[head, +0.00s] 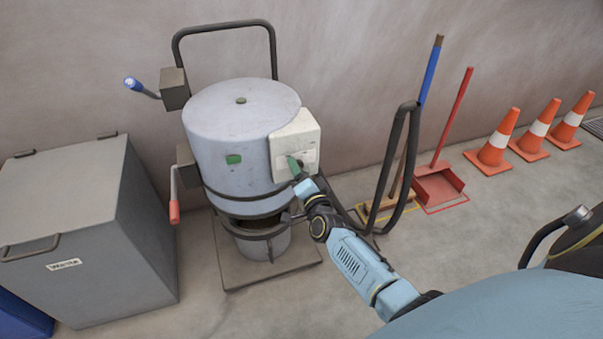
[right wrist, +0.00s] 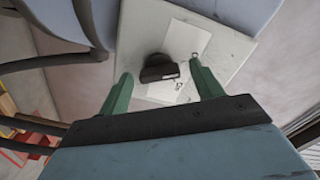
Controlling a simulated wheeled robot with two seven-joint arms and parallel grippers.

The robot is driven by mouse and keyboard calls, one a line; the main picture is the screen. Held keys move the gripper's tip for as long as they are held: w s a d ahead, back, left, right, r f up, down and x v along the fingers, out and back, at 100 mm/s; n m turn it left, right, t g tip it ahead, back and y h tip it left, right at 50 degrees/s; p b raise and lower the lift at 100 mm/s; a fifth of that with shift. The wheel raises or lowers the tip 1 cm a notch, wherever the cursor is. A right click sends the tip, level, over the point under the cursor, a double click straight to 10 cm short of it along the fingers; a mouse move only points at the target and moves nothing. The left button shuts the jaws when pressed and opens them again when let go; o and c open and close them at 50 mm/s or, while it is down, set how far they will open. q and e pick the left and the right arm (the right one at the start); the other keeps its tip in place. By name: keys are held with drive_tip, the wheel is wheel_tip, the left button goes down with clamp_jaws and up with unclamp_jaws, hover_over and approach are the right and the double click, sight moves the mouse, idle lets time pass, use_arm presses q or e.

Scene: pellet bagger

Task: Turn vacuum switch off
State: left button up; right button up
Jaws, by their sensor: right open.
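The vacuum unit (head: 240,150) is a grey-blue drum on a base plate by the wall. A pale switch box (head: 311,137) is fixed to its right side. In the right wrist view the switch box (right wrist: 240,48) fills the upper middle, with a dark rotary switch knob (right wrist: 159,69) on a white label plate (right wrist: 188,42). My right gripper (head: 295,166) is at the box front in the head view. In the right wrist view the right gripper's (right wrist: 160,90) green fingers are open, one on each side of the knob, apart from it. The knob is hidden in the head view. My left gripper is not in view.
A grey waste bin (head: 115,230) stands at the left. A red-tipped lever (head: 174,212) hangs on the drum's left. A black hose (head: 392,160), a broom, a red dustpan (head: 438,185) and orange cones (head: 497,145) stand at the right.

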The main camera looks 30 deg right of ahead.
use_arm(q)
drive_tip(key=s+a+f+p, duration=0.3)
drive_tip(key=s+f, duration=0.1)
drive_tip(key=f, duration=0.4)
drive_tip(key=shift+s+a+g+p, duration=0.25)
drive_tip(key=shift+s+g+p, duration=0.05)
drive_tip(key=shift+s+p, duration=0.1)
use_arm(e)
drive_tip(key=v, duration=1.3)
drive_tip(key=shift+s+a, duration=0.15)
drive_tip(key=shift+s, duration=0.05)
